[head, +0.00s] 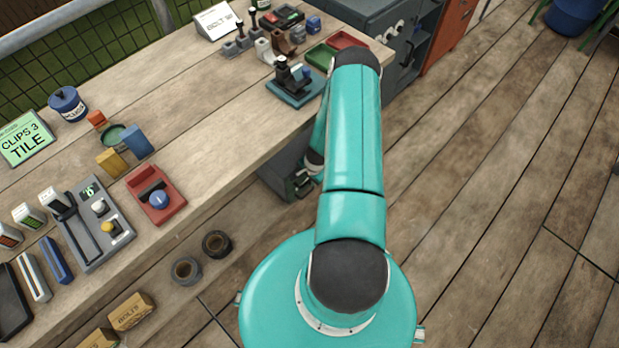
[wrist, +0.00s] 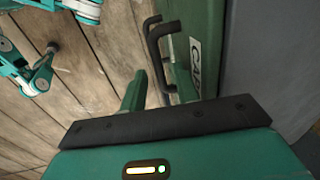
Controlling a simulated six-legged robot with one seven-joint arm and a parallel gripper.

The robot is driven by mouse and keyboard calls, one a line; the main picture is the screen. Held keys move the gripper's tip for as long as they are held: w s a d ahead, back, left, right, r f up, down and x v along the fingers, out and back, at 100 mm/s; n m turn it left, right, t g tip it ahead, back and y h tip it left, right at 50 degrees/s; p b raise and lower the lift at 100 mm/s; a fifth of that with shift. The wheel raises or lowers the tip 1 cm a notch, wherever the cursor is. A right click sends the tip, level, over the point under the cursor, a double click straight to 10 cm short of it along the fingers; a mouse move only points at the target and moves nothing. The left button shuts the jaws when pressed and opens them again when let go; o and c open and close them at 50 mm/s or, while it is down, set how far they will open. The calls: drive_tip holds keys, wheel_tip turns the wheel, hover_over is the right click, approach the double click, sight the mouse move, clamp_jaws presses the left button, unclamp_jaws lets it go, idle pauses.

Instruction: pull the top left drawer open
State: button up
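In the wrist view, a green drawer front (wrist: 183,63) carries a white label, partly cut off, that reads "CAP". A dark bar handle (wrist: 153,42) stands out from its left side. My gripper shows at the bottom as a teal body with a black strip. One teal finger (wrist: 134,92) reaches up on the left, beside the lower end of the handle; I cannot tell whether it touches.
A wooden bench (head: 215,125) runs along the left, with tools, blocks and trays on it. Tape rolls (head: 187,270) and boxes marked "BOLTS" (head: 131,311) lie below it. A dark cabinet (head: 400,45) stands behind.

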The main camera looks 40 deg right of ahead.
clamp_jaws()
drive_tip(key=shift+s, duration=0.1)
drive_tip(key=s, duration=1.3)
drive_tip(key=shift+d, duration=0.25)
drive_tip(key=shift+o, duration=0.6)
unclamp_jaws()
drive_tip(key=shift+r, duration=0.1)
